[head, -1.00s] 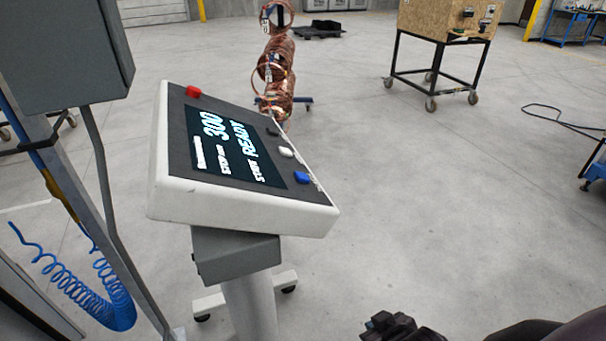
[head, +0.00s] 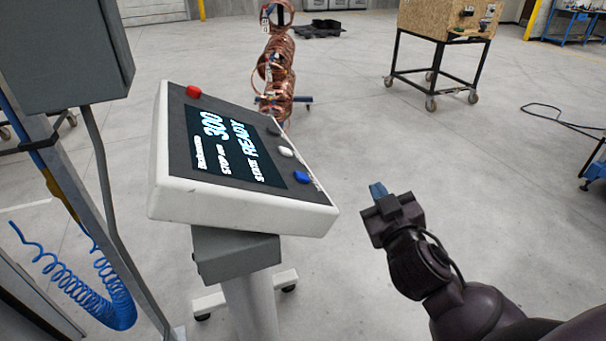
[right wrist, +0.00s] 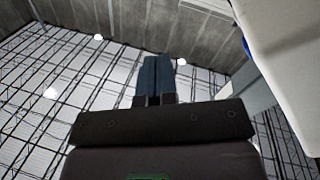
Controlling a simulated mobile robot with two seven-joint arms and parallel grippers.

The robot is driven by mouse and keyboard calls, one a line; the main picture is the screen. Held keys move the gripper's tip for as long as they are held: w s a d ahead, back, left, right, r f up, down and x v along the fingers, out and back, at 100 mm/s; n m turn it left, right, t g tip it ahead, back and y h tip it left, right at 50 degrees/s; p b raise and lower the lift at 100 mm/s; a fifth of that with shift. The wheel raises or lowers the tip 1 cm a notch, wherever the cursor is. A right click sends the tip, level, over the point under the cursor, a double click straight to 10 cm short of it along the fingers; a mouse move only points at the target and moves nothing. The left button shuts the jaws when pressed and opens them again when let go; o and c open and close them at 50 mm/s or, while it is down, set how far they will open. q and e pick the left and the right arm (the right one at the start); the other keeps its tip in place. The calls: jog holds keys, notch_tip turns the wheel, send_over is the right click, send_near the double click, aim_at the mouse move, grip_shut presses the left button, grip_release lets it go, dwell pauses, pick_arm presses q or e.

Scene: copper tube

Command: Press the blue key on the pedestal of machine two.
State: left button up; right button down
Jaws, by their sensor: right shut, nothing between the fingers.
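The pedestal (head: 236,256) carries a tilted white-edged panel (head: 245,207) with a dark face. Its screen (head: 236,146) shows "300" and "READY". The blue key (head: 302,177) sits at the panel's lower right corner, beside a white key (head: 286,152). A red button (head: 193,91) is at the upper left. My right gripper (head: 378,190) is to the right of the panel, apart from the blue key, with its blue fingertips together and empty. In the right wrist view the shut fingers (right wrist: 155,78) point upward in the picture. My left gripper is not in view.
A grey cabinet (head: 65,50) and a coiled blue hose (head: 105,295) are on the left. Copper coils (head: 276,70) stand behind the panel. A wooden box on a wheeled frame (head: 440,50) is at the back right. Open floor lies right of the panel.

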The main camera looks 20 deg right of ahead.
aim_at(302, 177)
jog(key=w+a+r+n+g+y, duration=0.4)
jog(key=a+r+n+y, duration=0.8)
jog(key=n+y, duration=0.95)
jog(key=w+d+n+g+h, duration=0.2)
jog(key=w+d+g+h, duration=0.2)
jog(key=h, duration=0.8)
jog(key=w+d, duration=0.2)
jog(key=d, duration=0.2)
jog(key=shift+w+d+f, duration=0.35)
jog(key=shift+f, duration=0.05)
jog(key=shift+a+f, duration=0.1)
jog(key=a+f+b, duration=0.1)
jog(key=f, duration=0.1)
jog(key=a+f+b, duration=0.1)
jog(key=f, duration=0.1)
jog(key=a+f+b, duration=0.1)
jog(key=f, duration=0.1)
jog(key=shift+a+f, duration=0.15)
jog(key=shift+a, duration=0.1)
jog(key=shift+w+a+f+b, duration=0.1)
jog(key=shift+a+f+b, duration=0.3)
jog(key=shift+f+b, duration=0.25)
